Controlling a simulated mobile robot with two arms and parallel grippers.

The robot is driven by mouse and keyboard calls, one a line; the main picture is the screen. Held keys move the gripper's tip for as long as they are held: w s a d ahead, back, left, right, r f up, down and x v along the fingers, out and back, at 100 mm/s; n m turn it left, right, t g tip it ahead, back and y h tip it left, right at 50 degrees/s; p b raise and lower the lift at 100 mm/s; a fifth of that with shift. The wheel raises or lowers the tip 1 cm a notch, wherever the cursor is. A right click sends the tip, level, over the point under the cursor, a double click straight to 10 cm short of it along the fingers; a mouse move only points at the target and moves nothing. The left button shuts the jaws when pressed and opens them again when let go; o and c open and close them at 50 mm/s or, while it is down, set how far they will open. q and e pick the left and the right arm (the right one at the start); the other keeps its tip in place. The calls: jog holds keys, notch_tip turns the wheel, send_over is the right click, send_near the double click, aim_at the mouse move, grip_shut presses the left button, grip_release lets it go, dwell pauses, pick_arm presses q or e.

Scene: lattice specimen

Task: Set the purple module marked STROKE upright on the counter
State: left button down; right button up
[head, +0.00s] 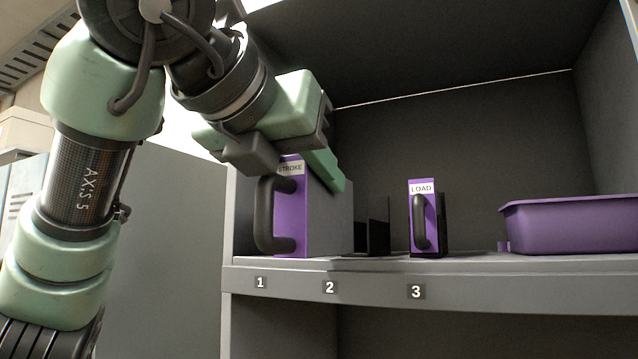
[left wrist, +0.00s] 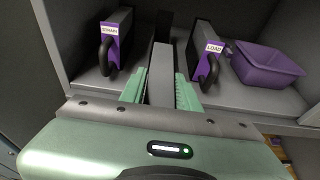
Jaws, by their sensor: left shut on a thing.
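The purple module marked STROKE (head: 291,215) is upright, with a purple front, a dark handle and a grey body. My left gripper (head: 322,172) is shut on its upper part from above. In the left wrist view the grey top of the STROKE module (left wrist: 161,75) lies between the green fingers of my left gripper (left wrist: 161,92). Its purple front is hidden there by the gripper. I cannot tell whether its bottom touches the shelf. The counter cannot be made out. My right gripper is not in view.
The LOAD module (head: 422,215) stands above number 3; it also shows in the left wrist view (left wrist: 207,60). Another labelled purple module (left wrist: 112,48) stands left of the held one. A purple bin (head: 570,225) sits at the shelf's right. Dark dividers (head: 378,225) stand near number 2.

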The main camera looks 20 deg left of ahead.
pick_arm(q)
jog(key=shift+s, duration=0.3)
